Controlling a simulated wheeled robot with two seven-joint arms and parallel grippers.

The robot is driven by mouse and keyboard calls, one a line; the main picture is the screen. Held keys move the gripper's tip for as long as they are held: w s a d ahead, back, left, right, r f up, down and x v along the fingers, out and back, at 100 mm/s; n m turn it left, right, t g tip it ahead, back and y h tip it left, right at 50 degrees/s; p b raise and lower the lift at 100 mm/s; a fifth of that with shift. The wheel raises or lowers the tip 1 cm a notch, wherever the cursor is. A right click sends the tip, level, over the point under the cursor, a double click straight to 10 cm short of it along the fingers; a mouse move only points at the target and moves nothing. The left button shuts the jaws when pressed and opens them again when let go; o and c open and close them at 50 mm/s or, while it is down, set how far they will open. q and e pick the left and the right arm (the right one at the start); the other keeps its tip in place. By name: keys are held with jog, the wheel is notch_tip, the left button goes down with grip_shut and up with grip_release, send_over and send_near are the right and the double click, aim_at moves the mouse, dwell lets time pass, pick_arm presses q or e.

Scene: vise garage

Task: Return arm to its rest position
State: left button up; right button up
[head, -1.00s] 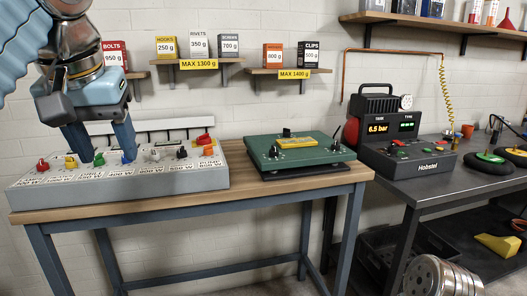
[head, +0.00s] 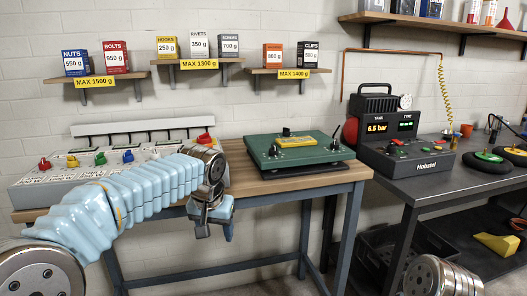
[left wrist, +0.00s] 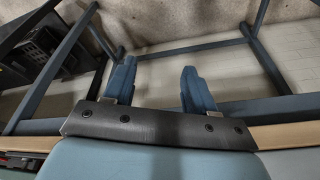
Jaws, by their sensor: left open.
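My left arm comes in from the lower left in the head view and crosses in front of the grey switch panel (head: 35,188). My left gripper (head: 215,233) hangs in front of the wooden bench's front edge (head: 270,194), pointing down. In the left wrist view its two blue fingers (left wrist: 158,78) are apart with nothing between them. Below them are the bench's blue frame bars and the floor. The arm hides much of the panel's front and right part. My right gripper does not show.
A green control box (head: 300,160) sits on the bench, right of my left gripper. A black compressor unit (head: 405,135) stands on the dark table further right. Shelves with labelled boxes (head: 198,45) hang on the wall. The space under the wooden bench looks mostly free.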

pick_arm(q)
jog(key=s+d+f+g+h, duration=0.1)
jog(key=s+f, duration=0.2)
jog(key=f, duration=1.2)
jog(key=s+d+f+g+h, duration=0.1)
jog(key=s+f+h, duration=0.15)
jog(key=f, duration=1.25)
jog(key=s+f+n, duration=0.1)
jog(key=s+f, duration=0.6)
jog(key=s, duration=0.3)
jog(key=s+a+f+n, duration=0.1)
jog(key=s+f+n, duration=0.1)
jog(key=s+f, duration=0.6)
jog(key=s, duration=0.2)
jog(key=shift+s+n+g, duration=0.3)
jog(key=shift+s+g, duration=0.05)
jog(key=shift+g, duration=0.05)
jog(key=shift+a+h, duration=0.1)
jog(key=shift+h, duration=0.15)
